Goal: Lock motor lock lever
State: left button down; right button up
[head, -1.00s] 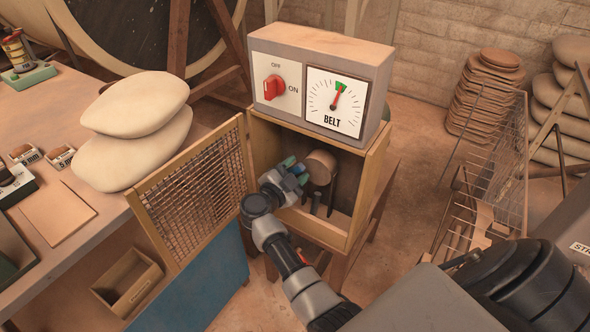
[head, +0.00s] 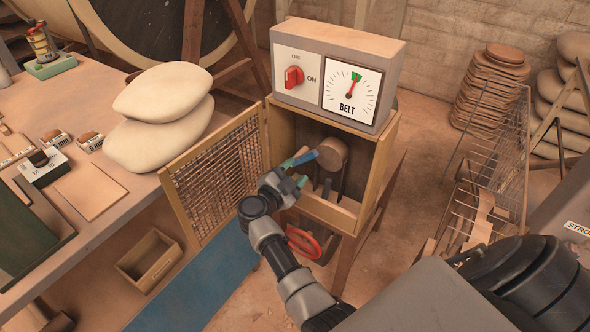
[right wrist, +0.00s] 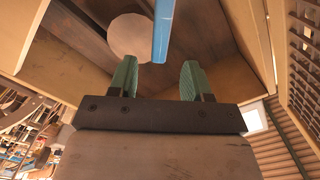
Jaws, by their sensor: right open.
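The motor lock lever shows as a blue handle (head: 305,158) inside the open wooden cabinet, in front of the round motor end (head: 333,153). My right gripper (head: 294,172) is at the cabinet's open front, just short of the lever, with its green fingers apart and nothing held. In the right wrist view the blue lever (right wrist: 162,30) hangs down from the top edge, its tip in line with the gap between the open fingers (right wrist: 157,80). I cannot tell how far into the gap it reaches. The round motor end (right wrist: 130,36) is behind it. My left gripper is not in view.
The mesh door (head: 217,175) stands open on the left of the cabinet (head: 385,170). The box above has a red switch (head: 293,76) and a belt gauge (head: 352,92). A red handwheel (head: 304,243) is below. A wire rack (head: 490,150) stands at the right.

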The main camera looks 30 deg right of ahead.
aim_at(303, 159)
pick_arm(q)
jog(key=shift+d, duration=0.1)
pick_arm(e)
jog(key=shift+f, duration=0.1)
jog(key=shift+c, duration=0.5)
